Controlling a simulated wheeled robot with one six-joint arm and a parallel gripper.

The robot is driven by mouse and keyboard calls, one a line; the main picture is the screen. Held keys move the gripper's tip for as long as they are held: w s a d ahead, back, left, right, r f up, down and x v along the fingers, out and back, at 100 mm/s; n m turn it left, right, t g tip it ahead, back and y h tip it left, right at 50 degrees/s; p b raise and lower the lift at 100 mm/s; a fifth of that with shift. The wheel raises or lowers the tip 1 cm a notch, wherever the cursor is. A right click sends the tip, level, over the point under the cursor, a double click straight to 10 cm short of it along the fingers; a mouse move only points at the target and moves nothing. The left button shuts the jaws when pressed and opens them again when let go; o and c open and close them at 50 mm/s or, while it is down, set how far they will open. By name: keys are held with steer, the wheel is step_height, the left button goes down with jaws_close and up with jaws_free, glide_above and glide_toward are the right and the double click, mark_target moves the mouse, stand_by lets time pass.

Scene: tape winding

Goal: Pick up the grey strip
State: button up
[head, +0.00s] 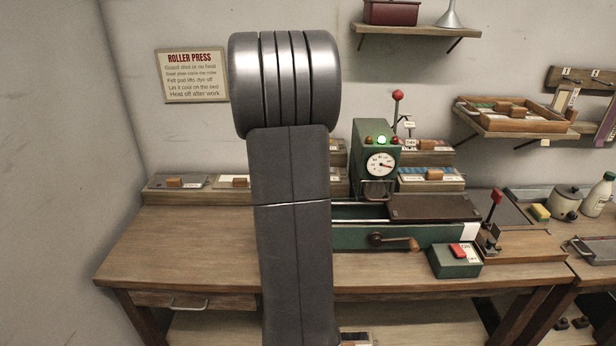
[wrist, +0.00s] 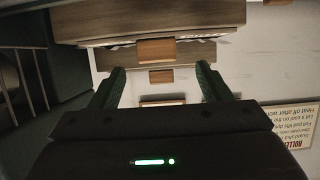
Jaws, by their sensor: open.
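The strip pieces with small wooden knobs sit on stepped wooden racks along the wall in the head view. One at the far left (head: 198,184) looks grey, but I cannot tell for sure that it is the grey strip. My gripper (wrist: 160,83) is open and empty, with its two green fingers apart in the wrist view. It faces a stepped rack (wrist: 215,14) with several wooden knobs. The nearest-looking knob (wrist: 157,50) lines up between the fingers, apart from them. In the head view my arm hides the gripper and part of the racks.
The green roller press (head: 372,150) stands right of my arm, with a dark bed plate (head: 432,207) and a crank (head: 395,242). A green box with a red switch (head: 456,252) sits at the bench front. The wooden bench top (head: 180,240) is clear at left.

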steer(key=shift+d+r+p+x, duration=0.1)
steer(key=shift+p+x, duration=0.1)
steer(key=shift+x, duration=1.55)
steer(key=shift+d+r+p+x, duration=0.1)
steer(key=shift+r+p+x, duration=0.05)
steer(key=shift+x, duration=1.55)
steer(key=shift+w, duration=0.1)
steer(key=shift+c, duration=0.4)
steer(key=c, duration=1)
